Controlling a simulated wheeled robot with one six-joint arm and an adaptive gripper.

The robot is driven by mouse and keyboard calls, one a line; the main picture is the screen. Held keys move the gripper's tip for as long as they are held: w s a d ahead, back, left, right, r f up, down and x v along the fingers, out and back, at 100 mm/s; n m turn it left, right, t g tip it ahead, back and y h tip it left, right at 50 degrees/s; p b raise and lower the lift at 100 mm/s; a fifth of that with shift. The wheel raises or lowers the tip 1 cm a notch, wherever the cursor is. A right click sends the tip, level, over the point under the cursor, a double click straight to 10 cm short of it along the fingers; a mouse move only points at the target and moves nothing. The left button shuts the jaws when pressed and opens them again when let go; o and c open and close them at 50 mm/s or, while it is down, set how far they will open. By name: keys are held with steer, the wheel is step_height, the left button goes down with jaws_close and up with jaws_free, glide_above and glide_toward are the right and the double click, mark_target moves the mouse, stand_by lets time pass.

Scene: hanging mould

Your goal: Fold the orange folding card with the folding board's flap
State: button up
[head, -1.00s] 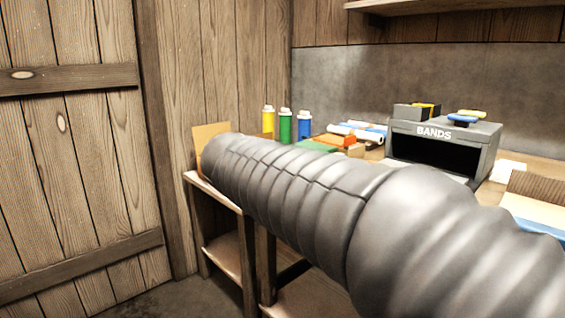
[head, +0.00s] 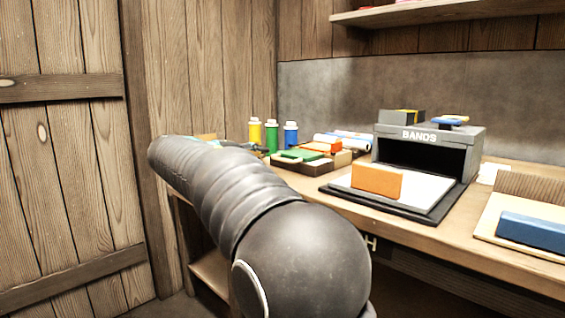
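An orange upright piece (head: 377,181) stands on a white pad in a black-framed tray (head: 440,212), in front of the box marked BANDS. I cannot tell whether it is the folding card. A smaller orange item (head: 322,146) lies on a low stack of things at the back of the bench. A tan panel edge (head: 206,136) shows at the bench's left end, mostly behind my arm. I cannot tell which thing is the folding board or its flap. My dark ribbed arm crosses the left and middle of the view, and my gripper is not seen.
The grey BANDS box (head: 430,150) stands on the wooden bench (head: 400,222). Yellow, green and blue bottles (head: 272,137) stand at the back left. At right is a pale board (head: 520,232) with a blue block (head: 535,231). A shelf (head: 440,12) hangs above.

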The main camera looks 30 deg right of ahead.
mark_target(281, 160)
steer(key=x, duration=0.9)
steer(key=shift+s, duration=0.1)
jaws_close()
